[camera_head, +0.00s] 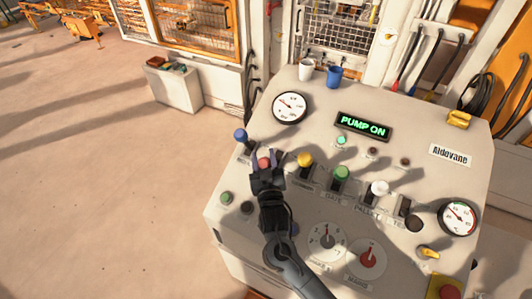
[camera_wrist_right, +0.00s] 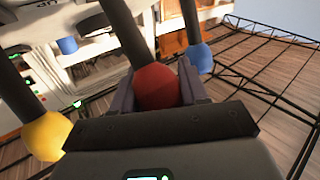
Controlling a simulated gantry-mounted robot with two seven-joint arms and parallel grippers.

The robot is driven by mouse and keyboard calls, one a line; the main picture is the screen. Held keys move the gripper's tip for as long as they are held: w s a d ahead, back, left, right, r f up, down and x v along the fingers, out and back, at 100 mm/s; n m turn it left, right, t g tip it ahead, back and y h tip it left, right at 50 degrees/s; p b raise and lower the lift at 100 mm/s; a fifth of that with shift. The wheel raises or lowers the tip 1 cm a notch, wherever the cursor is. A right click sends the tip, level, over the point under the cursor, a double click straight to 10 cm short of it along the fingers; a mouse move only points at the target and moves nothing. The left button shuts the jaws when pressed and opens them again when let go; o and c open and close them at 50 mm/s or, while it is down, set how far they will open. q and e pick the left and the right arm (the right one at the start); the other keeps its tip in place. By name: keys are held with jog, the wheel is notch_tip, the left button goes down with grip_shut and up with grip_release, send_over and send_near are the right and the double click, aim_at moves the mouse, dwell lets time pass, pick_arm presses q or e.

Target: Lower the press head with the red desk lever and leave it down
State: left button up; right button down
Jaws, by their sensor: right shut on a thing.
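The red lever knob (camera_head: 264,162) stands in the row of levers on the sloping control desk, between the blue and yellow knobs. My right gripper (camera_head: 266,168) comes up from the bottom of the head view and is shut on it. In the right wrist view the red knob (camera_wrist_right: 156,88) sits between the two fingers (camera_wrist_right: 157,90), with its dark shaft running up behind it. The lower part of the lever and its slot are hidden by my gripper in the head view. The press head cannot be made out. My left gripper does not show.
The blue knob (camera_head: 240,135) and yellow knob (camera_head: 305,159) stand close on either side. Green (camera_head: 341,173) and white (camera_head: 380,188) knobs are farther right. A lit display (camera_head: 363,126) reads PUMP ON. Two cups, white (camera_head: 306,69) and blue (camera_head: 334,76), stand at the desk's back edge.

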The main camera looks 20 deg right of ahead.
jog(key=c, duration=0.6)
grip_release()
jog(key=shift+a+r, duration=0.15)
jog(key=shift+r, duration=0.1)
jog(key=shift+f, duration=0.1)
jog(key=shift+s+a+f, duration=0.1)
jog(key=shift+s+f, duration=0.1)
jog(key=shift+s, duration=0.45)
jog(key=b+v, duration=0.2)
jog(key=v, duration=0.7)
jog(key=shift+s+r+b, duration=0.1)
jog(key=shift+s+b, duration=0.1)
jog(key=shift+b, duration=0.1)
